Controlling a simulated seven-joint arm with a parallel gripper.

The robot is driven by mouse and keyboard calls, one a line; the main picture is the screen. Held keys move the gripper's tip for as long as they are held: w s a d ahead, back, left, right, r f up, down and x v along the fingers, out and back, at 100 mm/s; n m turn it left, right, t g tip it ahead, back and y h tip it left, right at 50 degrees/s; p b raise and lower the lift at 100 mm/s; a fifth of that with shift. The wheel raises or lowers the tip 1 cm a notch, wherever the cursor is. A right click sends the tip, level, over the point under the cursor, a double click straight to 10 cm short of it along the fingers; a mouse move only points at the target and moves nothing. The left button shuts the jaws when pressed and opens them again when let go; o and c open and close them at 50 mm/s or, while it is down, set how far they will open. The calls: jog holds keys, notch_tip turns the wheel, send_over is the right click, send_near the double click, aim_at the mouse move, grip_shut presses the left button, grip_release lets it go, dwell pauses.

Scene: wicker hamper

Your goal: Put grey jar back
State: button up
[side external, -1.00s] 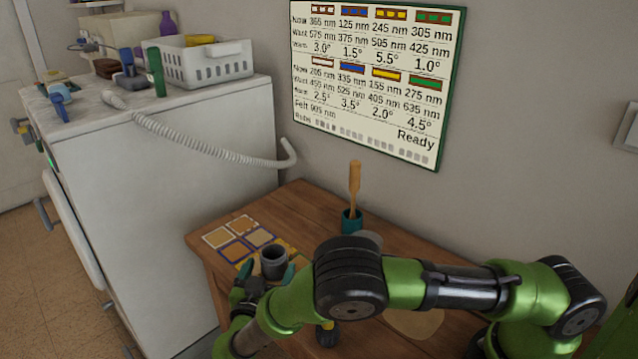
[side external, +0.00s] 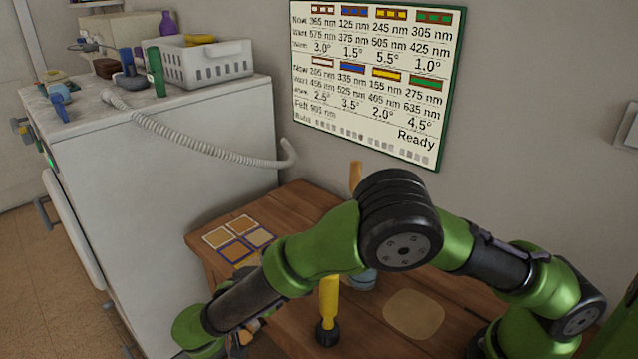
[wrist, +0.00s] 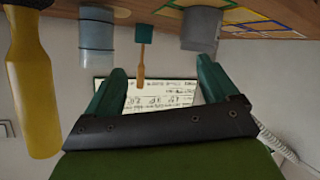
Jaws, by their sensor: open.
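The grey jar (wrist: 200,30) stands on the table in the wrist view, which is upside down, near the coloured squares. In the side view it is hidden behind my arm. My gripper (wrist: 160,66) is open with nothing between its green fingers. The jar lies beyond the fingertips, towards the right finger, and looks apart from them. In the side view my gripper is mostly hidden at the lower left, low by the table's front edge.
A blue-grey jar (wrist: 97,35), a teal holder with a wooden-handled tool (wrist: 143,36) and a yellow-handled tool (wrist: 30,90) stand on the table (side external: 300,205). Outlined squares (side external: 238,238) are at its left. A pale round patch (side external: 413,312) is bare. A white cabinet (side external: 160,210) stands left.

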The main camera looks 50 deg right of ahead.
jog(key=s+d+r+n+g+y, duration=0.35)
jog(key=s+d+r+y, duration=0.4)
jog(key=d+r, duration=0.3)
jog(key=s+d+r+n+t+y, duration=0.3)
jog(key=s+r+t+y, duration=0.3)
jog(key=s, duration=0.3)
jog(key=shift+s+d+r+y, duration=0.2)
jog(key=shift+s+r+y, duration=0.1)
jog(key=shift+r+y, duration=0.3)
